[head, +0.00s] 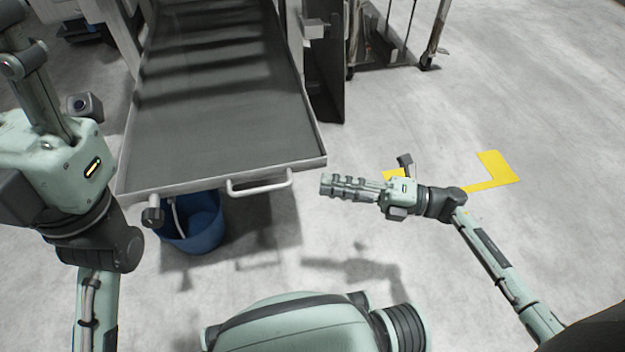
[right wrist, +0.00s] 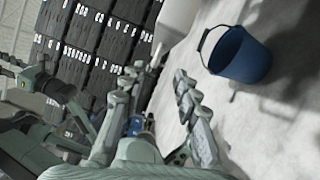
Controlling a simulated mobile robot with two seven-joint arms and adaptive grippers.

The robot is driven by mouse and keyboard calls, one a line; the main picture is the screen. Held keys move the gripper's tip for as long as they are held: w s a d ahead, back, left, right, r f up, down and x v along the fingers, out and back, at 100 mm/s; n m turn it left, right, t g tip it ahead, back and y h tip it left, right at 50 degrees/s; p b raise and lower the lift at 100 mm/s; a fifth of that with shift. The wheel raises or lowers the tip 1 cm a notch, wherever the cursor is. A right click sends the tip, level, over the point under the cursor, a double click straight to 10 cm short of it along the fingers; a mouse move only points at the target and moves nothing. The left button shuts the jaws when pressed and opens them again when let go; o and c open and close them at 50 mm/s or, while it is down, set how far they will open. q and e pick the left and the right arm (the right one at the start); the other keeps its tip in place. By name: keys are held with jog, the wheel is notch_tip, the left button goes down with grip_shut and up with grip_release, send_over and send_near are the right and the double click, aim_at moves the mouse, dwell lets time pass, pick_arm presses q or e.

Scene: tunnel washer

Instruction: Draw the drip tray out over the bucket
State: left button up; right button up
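The drip tray (head: 215,140) is a wide grey pan with a raised pale rim, running away from me in the head view. A light bar handle (head: 258,187) is on its front edge. The blue bucket (head: 197,230) stands on the floor below the front left of the tray, which hides part of it; the bucket also shows in the right wrist view (right wrist: 240,55). My right gripper (head: 322,186) is empty, just right of the handle and apart from it. Its fingers are spread in the right wrist view (right wrist: 166,66). My left gripper (head: 18,30) is partly cut off at the upper left.
A metal frame (head: 325,65) stands along the tray's right side. Yellow floor marks (head: 492,173) lie to the right. The floor on the right is largely clear. Dark stacked blocks (right wrist: 85,50) show in the right wrist view.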

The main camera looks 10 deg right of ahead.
jog(key=v, duration=0.6)
jog(key=shift+d, duration=0.1)
